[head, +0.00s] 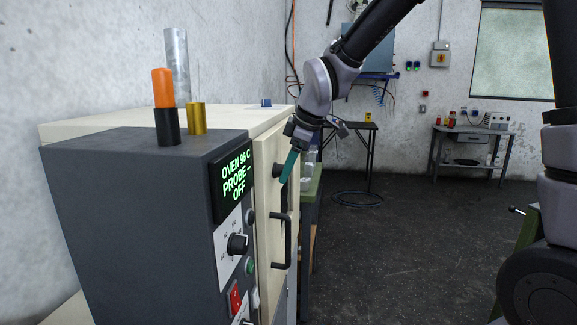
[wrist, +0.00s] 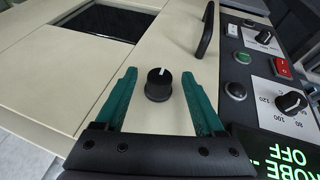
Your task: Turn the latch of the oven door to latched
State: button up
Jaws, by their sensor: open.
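The oven door (head: 262,215) is cream and looks closed. Its latch is a round black knob (wrist: 158,86) with a white pointer line, which points toward the top of the wrist view. In the head view the knob (head: 277,170) shows on the door above the black handle (head: 281,242). My gripper (wrist: 159,74) has teal fingers, open, one on each side of the knob with visible gaps. In the head view my gripper (head: 285,180) is at the door face by the knob. No latch position markings are readable.
The dark control panel has a display (head: 234,178) reading OVEN 96 C, PROBE --, OFF, a dial (head: 237,244) and a red switch (head: 234,298). An orange-topped cylinder (head: 163,88) and other cylinders stand on top. The floor to the right is mostly clear.

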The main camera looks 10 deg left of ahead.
grip_shut()
jog(key=shift+w+g, duration=0.15)
jog(key=shift+g, duration=0.15)
jog(key=shift+w+d+f+m+g+y, duration=0.15)
jog(key=shift+w+m+g+y, duration=0.4)
jog(key=shift+g, duration=2.1)
jog(key=shift+w+a+f+m+g+y, duration=0.25)
jog(key=shift+m+g, duration=0.55)
jog(key=shift+g, duration=1.8)
jog(key=shift+w+d+f+m+g+y, duration=0.25)
jog(key=shift+m+g+y, duration=0.35)
jog(key=shift+g, duration=2.05)
grip_release()
